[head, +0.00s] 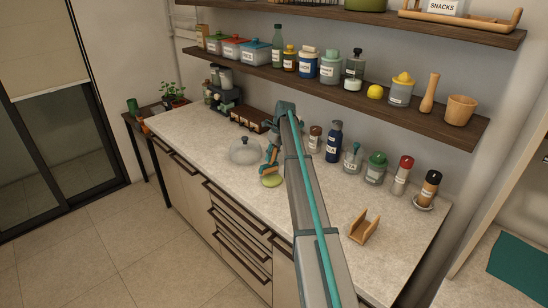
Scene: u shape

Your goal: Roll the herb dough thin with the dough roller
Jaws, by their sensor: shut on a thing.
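The herb dough (272,181) is a small flat green round on the pale countertop, left of my arm. My gripper (270,165) is just above and behind it, pointing down. It is shut on what looks like the dough roller (266,173), a small brown and teal piece at the dough's far edge. It is too small to tell whether the roller touches the dough. A wooden cradle (363,226) stands empty on the counter to the right.
A glass dome lid (244,151) stands close left of my gripper. Several jars and bottles, including a dark blue bottle (333,142), line the wall right of my arm. Shelves (300,78) overhang the back. The counter's front left is clear.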

